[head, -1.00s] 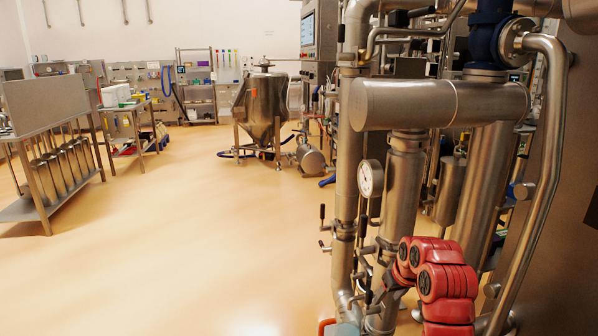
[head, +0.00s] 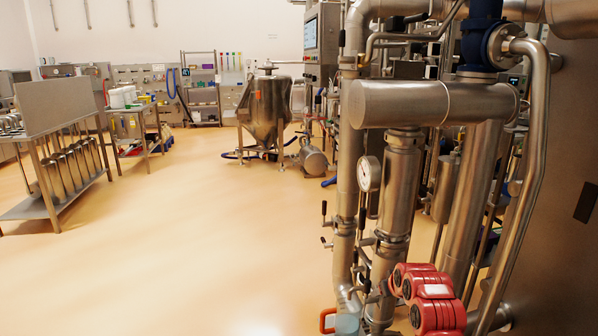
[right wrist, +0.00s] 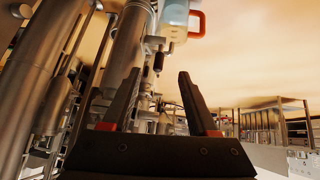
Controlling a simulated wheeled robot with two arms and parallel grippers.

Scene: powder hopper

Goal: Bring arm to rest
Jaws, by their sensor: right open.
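My right gripper (right wrist: 159,78) shows in the right wrist view with its two dark fingers spread apart and nothing between them. The red joints of my right arm show at the lower right of the head view, in front of the steel pipes; its gripper cannot be made out there. My left arm and left gripper are in no view.
Steel pipework (head: 400,190) with a gauge (head: 369,174) and small valve handles stands close to my right arm. A pale blue jug (head: 347,323) with a red handle is at the bottom edge. A steel hopper (head: 266,108) stands farther back. Open floor (head: 190,240) lies left.

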